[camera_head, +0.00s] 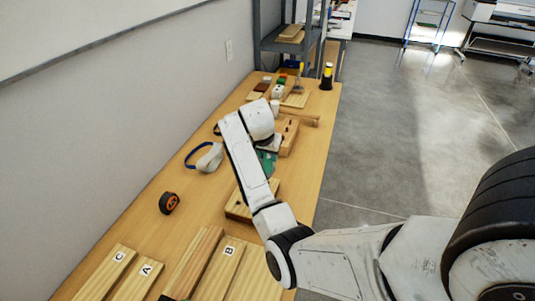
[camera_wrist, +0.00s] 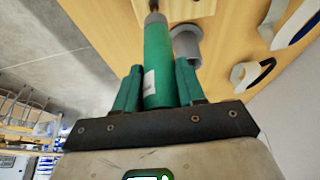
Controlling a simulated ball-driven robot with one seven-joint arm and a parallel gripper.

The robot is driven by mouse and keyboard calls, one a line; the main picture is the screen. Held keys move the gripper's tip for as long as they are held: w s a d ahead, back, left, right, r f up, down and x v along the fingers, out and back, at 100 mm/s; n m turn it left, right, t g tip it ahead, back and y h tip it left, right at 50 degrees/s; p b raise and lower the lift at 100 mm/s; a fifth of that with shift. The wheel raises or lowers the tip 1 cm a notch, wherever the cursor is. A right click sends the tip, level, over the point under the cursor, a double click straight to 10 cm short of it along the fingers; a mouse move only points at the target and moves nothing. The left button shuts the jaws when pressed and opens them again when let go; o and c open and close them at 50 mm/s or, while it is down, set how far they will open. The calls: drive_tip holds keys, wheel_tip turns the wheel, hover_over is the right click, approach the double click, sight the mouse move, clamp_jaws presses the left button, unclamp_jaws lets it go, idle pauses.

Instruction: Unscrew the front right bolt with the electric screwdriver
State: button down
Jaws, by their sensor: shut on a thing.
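My gripper (camera_wrist: 158,88) is shut on a green electric screwdriver (camera_wrist: 157,60), with a green finger on each side of its body. The screwdriver's bit points to the top of the wrist view, where its tip is cut off. In the head view my arm covers most of the gripper; a green part (camera_head: 267,160) shows beside the arm, above the table. A low wooden block (camera_head: 240,210) lies under the arm, partly hidden by it. I cannot make out the front right bolt, or whether the bit touches anything.
A wooden holder (camera_head: 289,136) with holes stands behind the gripper. White goggles with a blue strap (camera_head: 209,158) and an orange-black roll (camera_head: 169,203) lie to the left. Boards marked C, A and B (camera_head: 232,251) fill the table's near end. A grey cylinder (camera_wrist: 187,42) is close to the screwdriver.

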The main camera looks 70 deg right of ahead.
drive_tip(key=shift+r, duration=0.25)
drive_tip(key=shift+r+p, duration=1.2)
drive_tip(key=shift+r, duration=1.65)
